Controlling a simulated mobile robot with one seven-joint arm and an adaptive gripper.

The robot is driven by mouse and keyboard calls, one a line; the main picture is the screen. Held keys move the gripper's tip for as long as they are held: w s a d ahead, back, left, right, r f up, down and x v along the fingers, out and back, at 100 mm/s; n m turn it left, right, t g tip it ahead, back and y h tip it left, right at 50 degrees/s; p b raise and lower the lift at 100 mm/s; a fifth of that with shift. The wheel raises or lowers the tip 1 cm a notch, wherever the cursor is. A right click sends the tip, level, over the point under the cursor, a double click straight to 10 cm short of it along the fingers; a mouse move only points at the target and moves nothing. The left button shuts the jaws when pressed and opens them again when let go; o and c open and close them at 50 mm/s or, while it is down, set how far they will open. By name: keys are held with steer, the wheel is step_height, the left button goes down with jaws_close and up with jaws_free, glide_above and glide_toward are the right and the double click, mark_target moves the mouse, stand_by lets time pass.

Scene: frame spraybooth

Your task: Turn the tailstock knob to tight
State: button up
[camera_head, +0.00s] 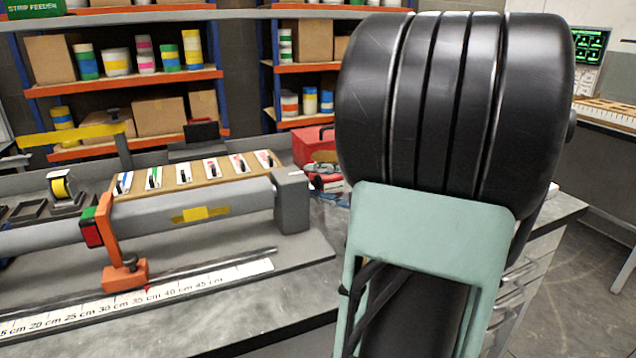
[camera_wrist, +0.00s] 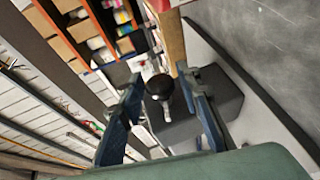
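The grey tailstock block (camera_head: 292,202) stands at the right end of a long grey bar in the head view. A small dark knob (camera_head: 317,182) shows at its right side, partly lost against red items behind it. In the wrist view the round black knob (camera_wrist: 157,86) sits beside the grey tailstock (camera_wrist: 205,108), with a pale stem or mark below it. My gripper (camera_wrist: 160,79) is open, with one finger on each side of the knob in the picture. I cannot tell whether the fingers touch it. The head view hides my gripper behind my arm.
An orange stop (camera_head: 125,274) with a red-green switch stands by the bar over a centimetre scale (camera_head: 200,284). A panel of small levers (camera_head: 200,171) lies behind the bar. A red toolbox (camera_head: 312,145) is beyond the tailstock. Shelves line the back.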

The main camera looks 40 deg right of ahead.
jaws_close()
steer(key=shift+r+g+p, duration=0.25)
steer(key=shift+g+p, duration=0.05)
steer(key=shift+p, duration=0.7)
